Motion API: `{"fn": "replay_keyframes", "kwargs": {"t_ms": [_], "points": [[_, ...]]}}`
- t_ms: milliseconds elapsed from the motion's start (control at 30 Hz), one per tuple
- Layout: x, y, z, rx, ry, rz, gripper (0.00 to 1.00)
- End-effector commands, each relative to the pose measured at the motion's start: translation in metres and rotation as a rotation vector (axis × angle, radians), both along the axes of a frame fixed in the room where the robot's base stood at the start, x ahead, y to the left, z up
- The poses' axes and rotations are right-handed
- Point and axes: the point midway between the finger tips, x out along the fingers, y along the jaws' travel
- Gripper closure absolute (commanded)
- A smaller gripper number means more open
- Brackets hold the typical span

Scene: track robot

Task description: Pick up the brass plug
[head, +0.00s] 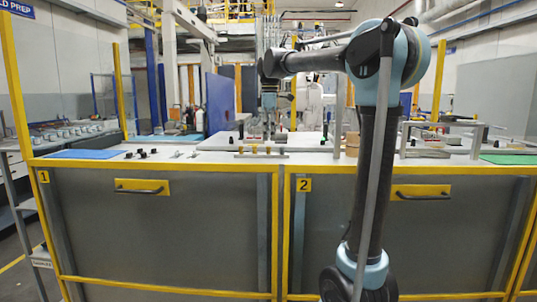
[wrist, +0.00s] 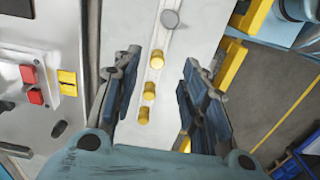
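Several small brass plugs stand in a row on a pale strip in the wrist view, one (wrist: 156,61) between my fingertips in the picture and two more, a middle one (wrist: 149,91) and a nearer one (wrist: 143,116). Small brass-coloured pieces also show on a low rack (head: 262,155) at the bench's front in the head view. My gripper (wrist: 160,65) is open, its two fingers on either side of the row, with nothing held. In the head view my gripper (head: 268,122) hangs over the bench behind the rack, small and partly indistinct.
A round grey piece (wrist: 170,19) sits in the same row. The bench's yellow front edge (head: 150,163) runs across. Dark knobs (head: 142,153) and a blue mat (head: 86,154) are at left.

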Motion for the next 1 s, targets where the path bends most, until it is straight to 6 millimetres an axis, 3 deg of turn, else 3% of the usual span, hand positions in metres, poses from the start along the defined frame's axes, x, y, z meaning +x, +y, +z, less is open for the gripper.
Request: {"fn": "replay_keyframes", "kwargs": {"t_ms": [300,600,633,800,1000], "points": [[0.004,0.004,-0.039,0.0,0.0,0.0,0.6],[0.004,0.004,-0.044,0.0,0.0,0.001,0.6],[0.004,0.004,-0.044,0.0,0.0,0.001,0.63],[0.004,0.004,-0.044,0.0,0.0,0.001,0.99],[0.004,0.004,-0.044,0.0,0.0,0.001,0.99]]}}
